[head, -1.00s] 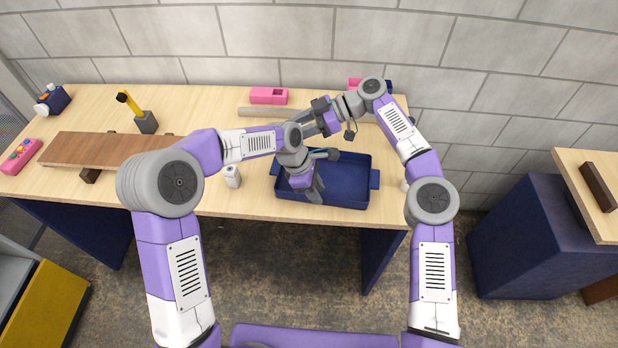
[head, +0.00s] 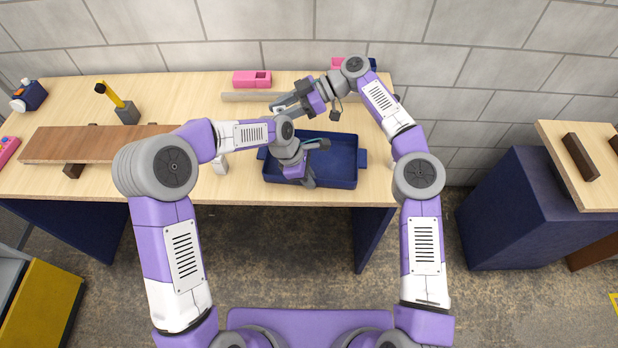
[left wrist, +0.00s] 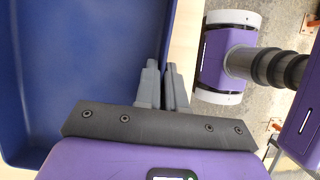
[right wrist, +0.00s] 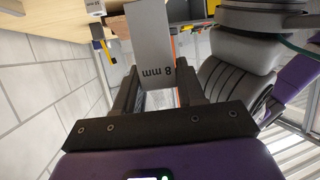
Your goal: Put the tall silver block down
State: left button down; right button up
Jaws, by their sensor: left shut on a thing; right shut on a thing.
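The silver block, marked "8 mm" (right wrist: 153,45), stands out between the fingers of my right gripper (right wrist: 158,88) in the right wrist view. That gripper is shut on it. In the head view my right gripper (head: 284,104) is behind the blue tray, near the long grey bar; the block is hard to make out there. My left gripper (head: 306,182) points down at the near wall of the blue tray (head: 345,184). In the left wrist view the tray's edge runs between its nearly closed fingers (left wrist: 163,85), so it appears shut on that wall.
A long grey bar (head: 240,97) and a pink box (head: 252,78) lie at the back. A brown board (head: 85,144) on supports and a yellow-handled tool (head: 118,102) are at left. A small white block (head: 220,164) is partly hidden by my left arm.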

jog(key=shift+w+f+m+t, duration=0.25)
jog(key=shift+w+m+t, duration=0.25)
jog(key=shift+t, duration=0.1)
jog(key=shift+w+f+m+t, duration=0.25)
jog(key=shift+w+m+t, duration=0.1)
jog(key=shift+m+t, duration=0.2)
jog(key=f, duration=0.3)
jog(key=f+m+t, duration=0.1)
jog(key=f, duration=0.3)
jog(key=w+f+m+t, duration=0.1)
jog(key=f, duration=0.3)
jog(key=shift+w+d+f+t, duration=0.1)
jog(key=shift+d+f+t, duration=0.1)
jog(key=shift+t, duration=0.05)
jog(key=shift+f, duration=0.1)
jog(key=o, duration=1.2)
jog(key=shift+f, duration=0.1)
